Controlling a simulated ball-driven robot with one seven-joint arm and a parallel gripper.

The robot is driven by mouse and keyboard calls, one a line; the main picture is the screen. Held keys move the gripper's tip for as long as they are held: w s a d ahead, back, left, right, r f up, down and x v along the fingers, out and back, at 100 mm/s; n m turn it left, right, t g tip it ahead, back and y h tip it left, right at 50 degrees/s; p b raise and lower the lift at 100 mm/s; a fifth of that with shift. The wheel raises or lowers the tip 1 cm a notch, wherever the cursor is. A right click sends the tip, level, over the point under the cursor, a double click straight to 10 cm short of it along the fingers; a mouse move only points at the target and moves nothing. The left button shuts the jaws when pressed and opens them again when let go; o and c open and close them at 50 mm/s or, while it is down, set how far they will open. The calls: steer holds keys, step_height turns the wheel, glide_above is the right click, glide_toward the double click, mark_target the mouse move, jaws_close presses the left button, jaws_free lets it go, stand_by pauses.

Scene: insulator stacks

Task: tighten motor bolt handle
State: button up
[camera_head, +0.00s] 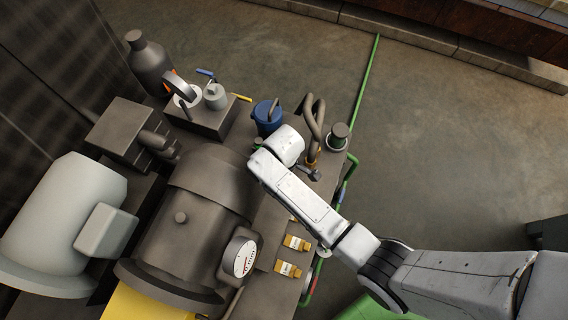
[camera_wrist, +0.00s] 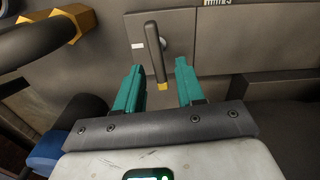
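In the wrist view a grey bolt handle (camera_wrist: 155,52) with a yellow tip stands out from a grey panel with a small white mark. My gripper (camera_wrist: 159,72) has two teal fingers, spread apart with a clear gap between them. The handle's yellow tip shows in that gap, and neither finger visibly touches it. In the head view my white arm reaches over the machine from the lower right. My fingers and the handle are hidden there behind the arm's end.
A curved dark pipe with a brass nut (camera_wrist: 67,25) is at the wrist view's upper left. In the head view a gauge (camera_head: 241,258), a blue canister (camera_head: 267,116) and a bent hose (camera_head: 314,122) crowd the machine. Open floor (camera_head: 450,140) lies to the right.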

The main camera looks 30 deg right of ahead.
jaws_close()
stand_by(0.4)
stand_by(0.4)
steer(key=m+p, duration=0.1)
steer(key=m, duration=0.1)
steer(key=m+p, duration=0.1)
steer(key=shift+w+d+r+m, duration=0.15)
steer(key=shift+d+m, duration=0.05)
steer(key=shift+m, duration=0.2)
steer(key=m, duration=0.2)
steer(key=m+p, duration=0.2)
steer(key=m, duration=0.1)
steer(key=shift+w+d+m, duration=0.1)
steer(key=shift+d+m, duration=0.2)
steer(key=shift+d, duration=0.05)
steer(key=m+p, duration=0.1)
steer(key=m, duration=0.1)
steer(key=m+p, duration=0.1)
steer(key=m, duration=0.1)
steer(key=shift+d, duration=0.3)
steer(key=m, duration=0.3)
steer(key=m+p, duration=0.1)
steer(key=m, duration=0.1)
steer(key=shift+s+d, duration=0.25)
steer(key=shift+s, duration=0.05)
steer(key=shift+m, duration=0.4)
